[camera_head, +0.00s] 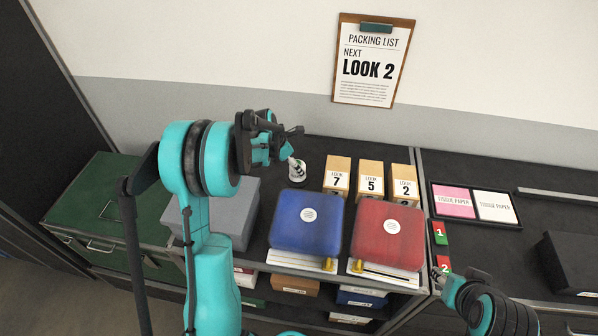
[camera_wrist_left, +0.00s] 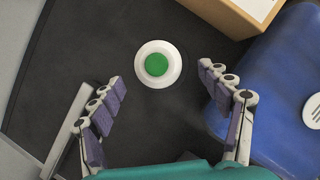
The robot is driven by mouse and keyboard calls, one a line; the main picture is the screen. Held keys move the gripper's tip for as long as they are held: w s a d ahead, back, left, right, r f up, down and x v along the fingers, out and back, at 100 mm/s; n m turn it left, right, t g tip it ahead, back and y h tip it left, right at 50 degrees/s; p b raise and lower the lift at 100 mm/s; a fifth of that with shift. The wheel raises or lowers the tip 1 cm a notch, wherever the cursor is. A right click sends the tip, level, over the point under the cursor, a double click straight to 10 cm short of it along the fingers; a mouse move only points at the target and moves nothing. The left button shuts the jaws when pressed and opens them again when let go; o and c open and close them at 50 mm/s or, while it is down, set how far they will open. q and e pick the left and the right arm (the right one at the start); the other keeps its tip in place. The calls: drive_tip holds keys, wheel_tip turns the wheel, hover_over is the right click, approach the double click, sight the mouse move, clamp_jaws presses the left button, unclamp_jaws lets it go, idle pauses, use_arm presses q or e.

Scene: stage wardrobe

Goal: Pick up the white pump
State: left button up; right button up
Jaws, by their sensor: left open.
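I see no shoe-like white pump in either view; the lids of the blue box (camera_head: 307,222) and the red box (camera_head: 389,232) hide any contents. A round white base with a green button-like top (camera_wrist_left: 157,64) stands on the dark counter, and it shows in the head view (camera_head: 297,175) left of the small labelled boxes. My left gripper (camera_head: 290,143) is open and above it. In the left wrist view my left gripper (camera_wrist_left: 160,80) has its fingers spread on either side of the button, with nothing between them held. My right gripper (camera_head: 441,275) is at lower right, its jaws unclear.
Tan boxes marked LOOK 7 (camera_head: 337,177), LOOK 5 (camera_head: 369,180) and LOOK 2 (camera_head: 404,186) stand behind the blue and red boxes. A packing list (camera_head: 370,62) reads NEXT LOOK 2. A grey box (camera_head: 238,195) is at left; a tissue tray (camera_head: 474,222) is at right.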

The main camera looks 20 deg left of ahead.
sight(293, 177)
use_arm(q)
drive_tip(key=b+x, duration=0.1)
drive_tip(key=x, duration=0.4)
drive_tip(key=shift+w+f+b, duration=0.15)
drive_tip(key=shift+f+b, duration=0.1)
drive_tip(key=shift+b, duration=0.1)
drive_tip(key=shift+r, duration=0.1)
drive_tip(key=shift+c, duration=0.9)
drive_tip(key=c, duration=1.4)
